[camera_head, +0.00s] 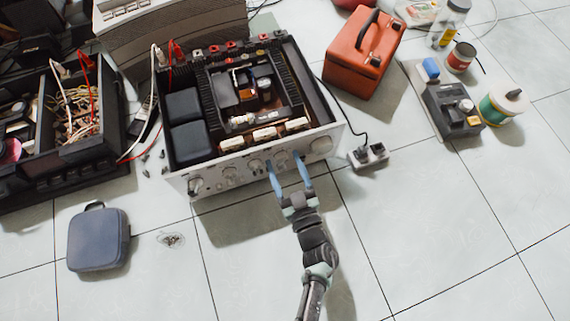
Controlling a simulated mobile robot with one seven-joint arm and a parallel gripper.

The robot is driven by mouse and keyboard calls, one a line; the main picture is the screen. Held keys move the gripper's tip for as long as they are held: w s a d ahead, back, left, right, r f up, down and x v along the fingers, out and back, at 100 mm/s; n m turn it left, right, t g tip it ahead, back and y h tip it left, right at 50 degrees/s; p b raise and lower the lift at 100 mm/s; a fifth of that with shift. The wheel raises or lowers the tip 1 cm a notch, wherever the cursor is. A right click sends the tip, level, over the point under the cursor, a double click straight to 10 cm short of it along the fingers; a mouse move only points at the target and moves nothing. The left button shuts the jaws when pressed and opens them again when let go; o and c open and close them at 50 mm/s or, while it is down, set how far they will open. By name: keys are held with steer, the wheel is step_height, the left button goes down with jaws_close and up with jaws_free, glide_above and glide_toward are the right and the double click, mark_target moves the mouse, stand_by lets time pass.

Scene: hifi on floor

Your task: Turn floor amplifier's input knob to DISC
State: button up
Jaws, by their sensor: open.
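The floor amplifier (212,180) stands on the tiles with its top open, showing the parts inside. Its pale front panel faces the bottom of the picture and carries a row of knobs. A knob (255,166) sits just left of my gripper, and a larger knob (320,144) sits at the panel's right end. My gripper (286,162) has its two blue fingers spread and pointed at the panel, right of its middle. One knob shows partly between the fingertips. I cannot tell whether they touch it. The panel's lettering is too small to read, so the input knob and DISC mark cannot be made out.
A second opened unit (80,160) with red and white wires stands at the left. A grey-blue case (98,240) lies front left. A power socket (368,156) sits right of the amplifier, below a red toolbox (362,55). The floor in front is mostly clear.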

jaws_close()
steer(key=shift+n, duration=0.3)
steer(key=n, duration=0.4)
steer(key=shift+s+n, duration=0.1)
steer(key=shift+n, duration=0.2)
steer(key=n, duration=0.4)
steer(key=shift+f+n, duration=0.1)
steer(key=shift+n, duration=0.2)
steer(key=n, duration=1)
